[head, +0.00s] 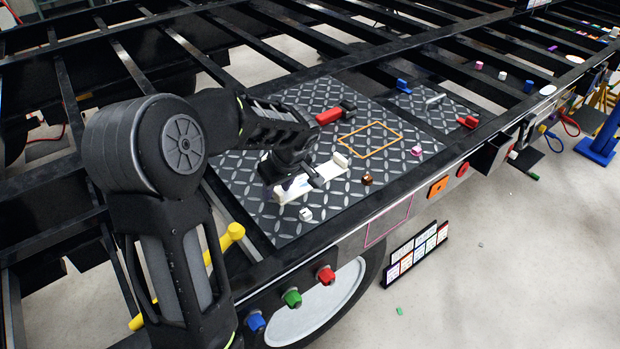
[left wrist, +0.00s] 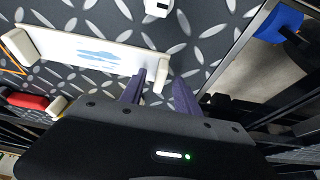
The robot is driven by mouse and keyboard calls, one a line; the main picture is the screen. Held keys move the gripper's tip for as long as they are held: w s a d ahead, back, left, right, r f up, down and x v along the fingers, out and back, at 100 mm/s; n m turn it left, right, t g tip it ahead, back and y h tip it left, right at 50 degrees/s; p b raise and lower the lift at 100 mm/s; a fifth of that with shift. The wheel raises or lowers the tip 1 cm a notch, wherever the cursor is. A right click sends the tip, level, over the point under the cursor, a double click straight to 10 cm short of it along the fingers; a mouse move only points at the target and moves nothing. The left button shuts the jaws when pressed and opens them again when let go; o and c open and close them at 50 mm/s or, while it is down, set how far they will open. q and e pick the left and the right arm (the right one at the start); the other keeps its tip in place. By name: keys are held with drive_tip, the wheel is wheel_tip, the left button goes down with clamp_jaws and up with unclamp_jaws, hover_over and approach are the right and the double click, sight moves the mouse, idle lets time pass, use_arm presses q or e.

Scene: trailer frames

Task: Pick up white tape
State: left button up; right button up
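A small white piece (head: 305,214), which may be the white tape, lies on the diamond-plate panel (head: 240,205). It also shows at the top edge of the left wrist view (left wrist: 157,8), partly cut off. A long white holder with raised ends (head: 292,191) lies just behind it; its blue-marked face fills the upper left of the left wrist view (left wrist: 85,52). My left gripper (head: 308,178) is low over the holder. In the left wrist view its two dark fingers (left wrist: 160,80) are apart, with the holder's near end between them. Contact cannot be told. My right gripper is out of view.
A red-handled tool (head: 335,114) lies behind the holder, near an orange square outline (head: 370,139). A brown piece (head: 367,178) and a pink piece (head: 416,151) lie to the right. Blue, green (head: 292,298) and red knobs line the front edge. Open frame beams surround the panel.

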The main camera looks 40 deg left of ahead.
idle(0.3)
use_arm(q)
clamp_jaws()
idle(0.5)
